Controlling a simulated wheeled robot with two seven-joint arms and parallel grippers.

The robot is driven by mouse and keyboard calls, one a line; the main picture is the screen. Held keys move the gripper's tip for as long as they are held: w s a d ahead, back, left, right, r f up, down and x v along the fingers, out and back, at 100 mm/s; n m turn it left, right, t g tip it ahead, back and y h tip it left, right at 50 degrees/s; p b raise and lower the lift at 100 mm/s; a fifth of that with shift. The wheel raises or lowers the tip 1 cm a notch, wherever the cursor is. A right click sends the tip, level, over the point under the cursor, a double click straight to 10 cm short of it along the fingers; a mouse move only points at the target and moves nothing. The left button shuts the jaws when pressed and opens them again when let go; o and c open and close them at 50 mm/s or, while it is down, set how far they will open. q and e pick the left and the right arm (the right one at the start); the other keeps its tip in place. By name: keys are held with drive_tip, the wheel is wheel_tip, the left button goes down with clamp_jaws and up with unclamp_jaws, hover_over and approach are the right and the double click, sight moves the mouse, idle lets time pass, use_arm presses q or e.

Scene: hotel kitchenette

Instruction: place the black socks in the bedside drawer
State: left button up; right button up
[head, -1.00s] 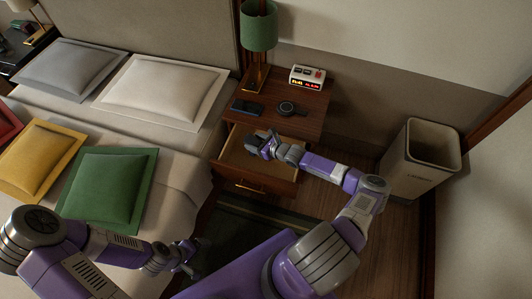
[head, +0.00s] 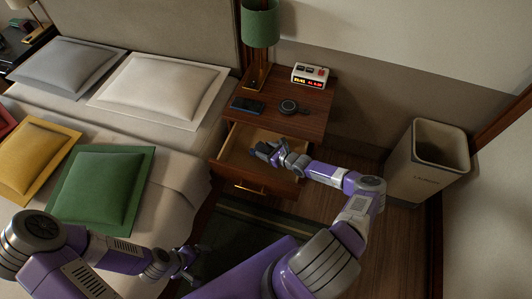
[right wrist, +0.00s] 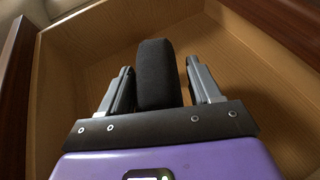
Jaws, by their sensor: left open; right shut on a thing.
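The black socks (right wrist: 158,75), a rolled dark bundle, stand between the two fingers of my right gripper (right wrist: 160,86) in the right wrist view. That gripper is shut on them. The bedside drawer (right wrist: 255,72) is pulled open, and its bare wooden floor and walls surround the socks in this view. In the head view the open drawer (head: 238,151) is under the nightstand top, with my right gripper (head: 268,152) over its right part. How high the socks are above the drawer floor is hard to tell. My left gripper (head: 188,266) is open and empty, low beside the bed.
The nightstand (head: 312,118) bears a green lamp (head: 261,28), an alarm clock (head: 310,75), a dark phone (head: 248,105) and a round black object (head: 289,106). A bin (head: 428,165) stands to the right. The bed with several pillows (head: 104,190) is at left.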

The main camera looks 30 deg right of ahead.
drive_tip(key=shift+r, duration=0.1)
drive_tip(key=shift+f, duration=0.45)
drive_tip(key=o, duration=1.1)
drive_tip(key=shift+c, duration=0.2)
drive_tip(key=shift+r, duration=0.55)
drive_tip(key=p+v, duration=0.4)
drive_tip(key=v, duration=0.8)
drive_tip(key=shift+f+p, duration=0.15)
drive_tip(key=shift+p, duration=0.25)
